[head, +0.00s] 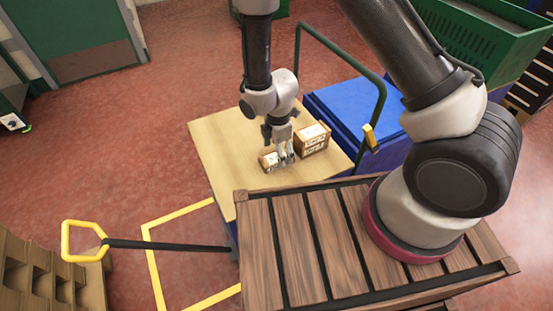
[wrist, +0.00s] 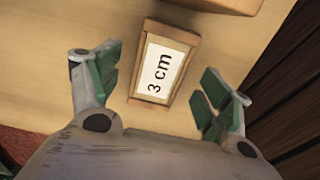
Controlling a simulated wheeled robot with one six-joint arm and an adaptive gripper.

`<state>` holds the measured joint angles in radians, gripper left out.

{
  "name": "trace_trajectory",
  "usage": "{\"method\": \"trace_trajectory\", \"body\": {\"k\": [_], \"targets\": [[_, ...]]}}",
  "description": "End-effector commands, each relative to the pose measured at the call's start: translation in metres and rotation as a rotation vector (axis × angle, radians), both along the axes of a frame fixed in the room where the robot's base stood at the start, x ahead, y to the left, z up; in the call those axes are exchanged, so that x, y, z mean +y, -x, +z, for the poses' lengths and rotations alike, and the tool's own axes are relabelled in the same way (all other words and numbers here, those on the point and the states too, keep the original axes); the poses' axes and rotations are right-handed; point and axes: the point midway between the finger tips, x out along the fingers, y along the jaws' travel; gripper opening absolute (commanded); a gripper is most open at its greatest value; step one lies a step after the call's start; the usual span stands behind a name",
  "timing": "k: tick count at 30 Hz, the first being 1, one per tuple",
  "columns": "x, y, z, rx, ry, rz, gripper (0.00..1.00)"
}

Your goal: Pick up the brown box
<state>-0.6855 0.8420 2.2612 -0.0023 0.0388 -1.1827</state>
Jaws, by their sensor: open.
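In the wrist view a small brown box (wrist: 165,65) with a white label reading "3 cm" lies on the light wooden tabletop (wrist: 35,60). It sits between the two spread fingers of my gripper (wrist: 160,95), apart from both. In the head view my gripper (head: 284,157) is low over the tabletop (head: 225,150). The small brown box (head: 268,161) shows just left of the fingers, partly hidden by them. A larger brown box (head: 312,139) with white labels stands just right of the gripper. Its edge also shows at the top of the wrist view (wrist: 225,4).
A green rail (head: 340,54) rises behind the tabletop, with blue containers (head: 350,103) beyond it. A dark slatted wooden deck (head: 290,240) is in front. A cart handle with a yellow grip (head: 85,222) stands at left. The left part of the tabletop is clear.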

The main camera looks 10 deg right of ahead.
Motion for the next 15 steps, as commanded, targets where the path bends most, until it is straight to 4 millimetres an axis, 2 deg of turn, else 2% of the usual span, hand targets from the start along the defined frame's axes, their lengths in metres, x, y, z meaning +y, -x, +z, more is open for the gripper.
{"method": "trace_trajectory", "body": {"k": [4,12,15], "targets": [[0.000,0.000,-0.019,0.001,-0.001,-0.002,0.79],[0.000,0.000,-0.022,0.000,-0.001,-0.001,0.79],[0.000,0.000,-0.022,0.000,-0.001,-0.001,0.60]]}}
